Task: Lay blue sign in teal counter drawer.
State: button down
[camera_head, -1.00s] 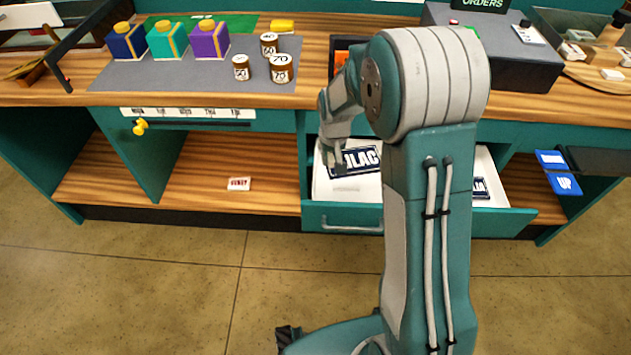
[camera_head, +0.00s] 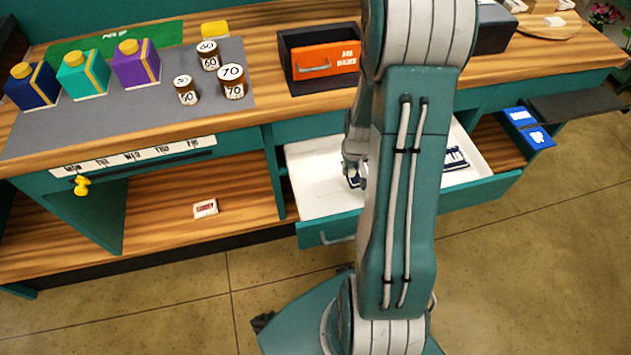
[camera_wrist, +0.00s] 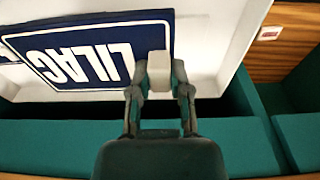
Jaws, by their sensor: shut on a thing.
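The blue sign, dark navy with white letters reading LILAC, shows in the wrist view (camera_wrist: 85,52), upside down over the drawer's white inside (camera_wrist: 215,25). My gripper (camera_wrist: 159,80) is shut on a pale block at the sign's edge, which looks like its grip. In the head view the teal counter drawer (camera_head: 325,228) is open, and my gripper (camera_head: 354,165) is inside it. Only a small dark part of the sign (camera_head: 354,178) shows there; my arm hides the rest. I cannot tell whether the sign touches the drawer floor.
A second dark sign (camera_head: 456,158) lies in the drawer's right part. A blue sign-like panel (camera_head: 528,125) hangs at the counter's right. An orange-fronted box (camera_head: 325,60), several jars and boxes stand on the counter. A small red-and-white block (camera_head: 205,208) lies on the lower shelf.

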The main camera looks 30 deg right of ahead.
jog(key=w+a+f, duration=0.7)
jog(key=shift+f, duration=0.25)
jog(key=shift+w+a+f, duration=0.15)
jog(key=shift+a+f, duration=0.1)
jog(key=f, duration=0.2)
jog(key=a+f, duration=0.1)
jog(key=f, duration=0.1)
jog(key=shift+w, duration=0.25)
jog(key=shift+d, duration=0.15)
jog(key=c, duration=0.6)
grip_release()
jog(key=shift+r, duration=0.1)
